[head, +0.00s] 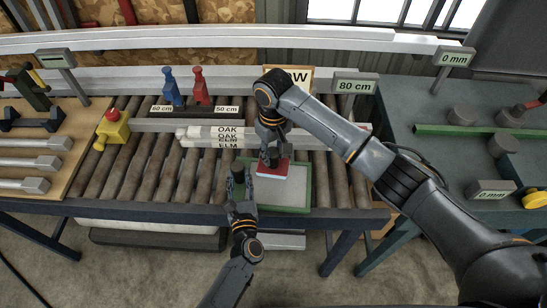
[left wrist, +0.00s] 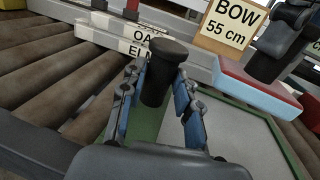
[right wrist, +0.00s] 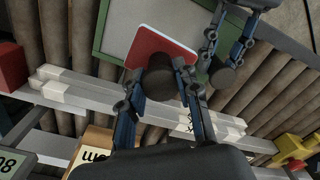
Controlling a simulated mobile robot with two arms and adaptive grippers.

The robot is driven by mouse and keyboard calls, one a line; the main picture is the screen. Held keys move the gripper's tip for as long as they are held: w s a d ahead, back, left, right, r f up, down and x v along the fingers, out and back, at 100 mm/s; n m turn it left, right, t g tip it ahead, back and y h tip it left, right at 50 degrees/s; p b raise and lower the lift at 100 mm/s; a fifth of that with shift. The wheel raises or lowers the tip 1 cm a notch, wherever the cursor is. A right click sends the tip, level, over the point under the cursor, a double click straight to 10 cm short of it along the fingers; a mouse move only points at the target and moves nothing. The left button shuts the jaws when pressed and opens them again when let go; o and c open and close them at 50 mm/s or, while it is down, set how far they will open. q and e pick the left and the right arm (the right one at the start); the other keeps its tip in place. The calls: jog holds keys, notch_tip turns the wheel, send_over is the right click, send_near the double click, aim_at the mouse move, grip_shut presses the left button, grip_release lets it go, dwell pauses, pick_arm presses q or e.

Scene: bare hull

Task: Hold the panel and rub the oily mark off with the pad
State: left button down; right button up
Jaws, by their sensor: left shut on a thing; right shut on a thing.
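The panel (head: 284,199) is a grey sheet in a green frame lying on the roller bed; it also shows in the left wrist view (left wrist: 238,142) and right wrist view (right wrist: 117,28). My left gripper (head: 240,182) is shut on the dark round handle (left wrist: 168,70) at the panel's left side. The pad (head: 272,173) is a red block with a pale underside (left wrist: 250,92). My right gripper (right wrist: 162,88) is shut on the pad's dark knob, at the panel's far part. I cannot tell whether the pad touches the sheet. No oily mark is visible; the pad and arm hide part of the panel.
White bars marked OAK and ELM (head: 205,135) lie just behind the panel, with a BOW sign (head: 300,76) beyond. A yellow and red block (head: 113,128) sits left on the rollers. A green bench (head: 420,155) stands right. Rollers left of the panel are clear.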

jog(key=shift+r, duration=1.15)
pick_arm(q)
jog(key=c, duration=0.9)
grip_release()
jog(key=s+d, duration=0.1)
jog(key=s, duration=1.1)
jog(key=shift+d, duration=0.15)
